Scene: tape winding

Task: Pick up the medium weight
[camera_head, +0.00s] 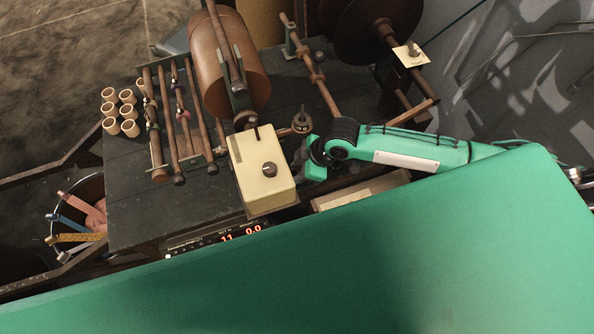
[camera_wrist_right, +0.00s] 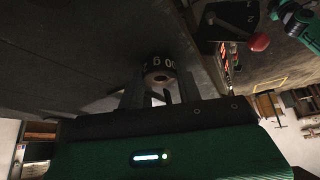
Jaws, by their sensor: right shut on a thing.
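In the right wrist view, a small dark cylindrical weight (camera_wrist_right: 158,72) with pale lettering and a hole in its end sits between the fingers of my right gripper (camera_wrist_right: 155,95). The fingers are shut on it. In the head view my right gripper (camera_head: 303,158) is just right of the cream box, its fingers partly hidden by my own arm. A dark round weight-like piece (camera_head: 301,121) shows just above it there; I cannot tell if it is the held one. My left gripper is not in view.
The cream box (camera_head: 262,172) with a dark knob stands close to the left of the gripper. A brown roll (camera_head: 217,60), rods (camera_head: 178,115) and several tan cores (camera_head: 120,108) lie further left on the dark table (camera_head: 150,215). A red display (camera_head: 240,234) is at the front edge.

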